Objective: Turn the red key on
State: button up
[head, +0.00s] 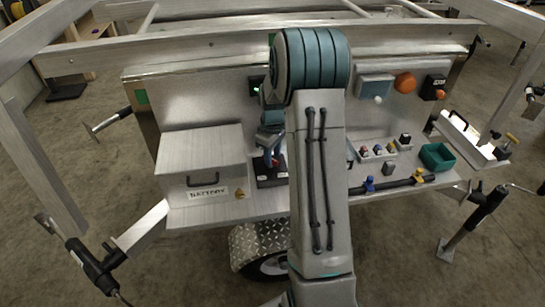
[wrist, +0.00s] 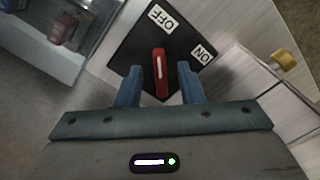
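The red key (wrist: 160,74) stands on a black plate (wrist: 133,50) with white OFF and ON labels, in the wrist view. The key's handle lies lengthwise in the picture; the OFF label (wrist: 163,17) is beyond its far end and the ON label (wrist: 203,54) is to its right. My gripper (wrist: 160,84) is open, with one blue finger on each side of the key and a gap on both sides. In the head view the black plate (head: 272,178) shows beside the battery box, and my gripper (head: 268,150) is over it, partly hidden by my arm.
A metal battery box (head: 200,165) stands left of the plate. A yellow knob (wrist: 284,61) is at the right in the wrist view.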

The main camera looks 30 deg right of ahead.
jog(key=shift+f, duration=0.65)
grip_shut()
